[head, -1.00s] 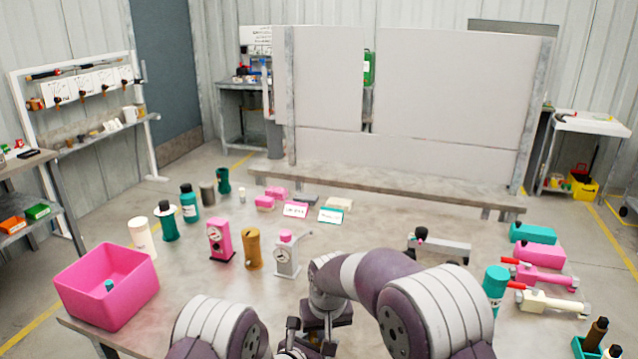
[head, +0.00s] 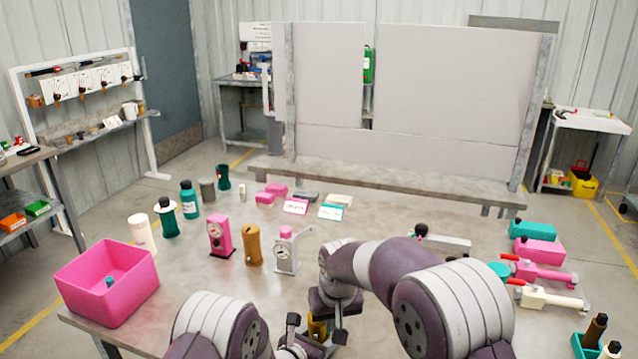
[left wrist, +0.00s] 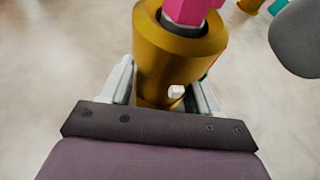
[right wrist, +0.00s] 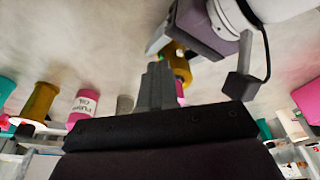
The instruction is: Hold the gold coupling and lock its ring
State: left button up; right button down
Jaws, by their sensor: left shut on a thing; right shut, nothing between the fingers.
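The gold coupling (left wrist: 160,65) fills the upper middle of the left wrist view, with a pink hexagonal part (left wrist: 188,10) at its top and a small white spot on its side. My left gripper (left wrist: 165,97) is shut around its gold body. In the head view part of the gold coupling (head: 317,328) shows low between my two wrists. My right gripper (right wrist: 156,85) is shut and empty. In the right wrist view its fingers appear close to the gold coupling (right wrist: 180,68) in my left gripper; I cannot tell whether they touch it.
A pink bin (head: 108,285) stands at the table's left corner. A pink pump (head: 220,237), a gold body (head: 253,249) and a grey pump (head: 286,254) stand beyond my arms. Pink and cream tools (head: 548,298) lie at the right. The table's middle is largely clear.

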pick_arm(q)
jog(key=shift+f, duration=0.15)
pick_arm(e)
jog(key=shift+r, duration=1.85)
pick_arm(q)
jog(key=o, duration=1.4)
